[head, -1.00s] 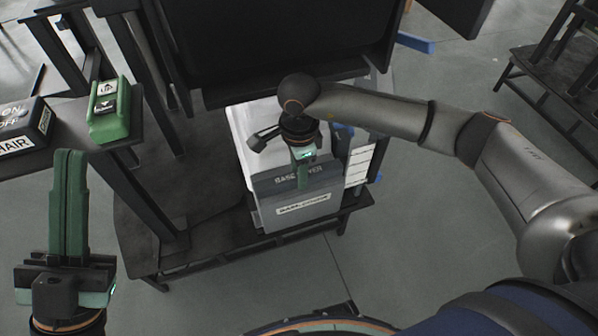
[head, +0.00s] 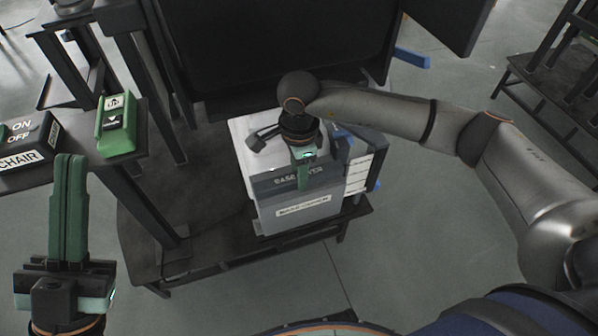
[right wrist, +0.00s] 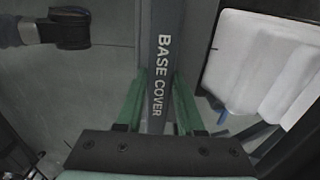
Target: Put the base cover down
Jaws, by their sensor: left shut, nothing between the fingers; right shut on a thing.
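The base cover (head: 318,221) is a grey panel with a darker top edge and a white label, upright in front of a white moulded housing (head: 241,131) in the head view. My right gripper (head: 303,182) is shut on its top edge. In the right wrist view the lettered edge of the base cover (right wrist: 160,75) runs between the green fingers. I cannot tell whether its lower end touches the bench below. My left gripper (head: 70,160) is shut and empty at the left, in front of the dark side table.
A low dark bench (head: 180,262) lies under the housing. A large black panel (head: 270,50) stands behind it. A green up/down control (head: 118,128) and a black chair ON/OFF box (head: 28,140) sit at the left. Open floor (head: 420,240) lies to the right.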

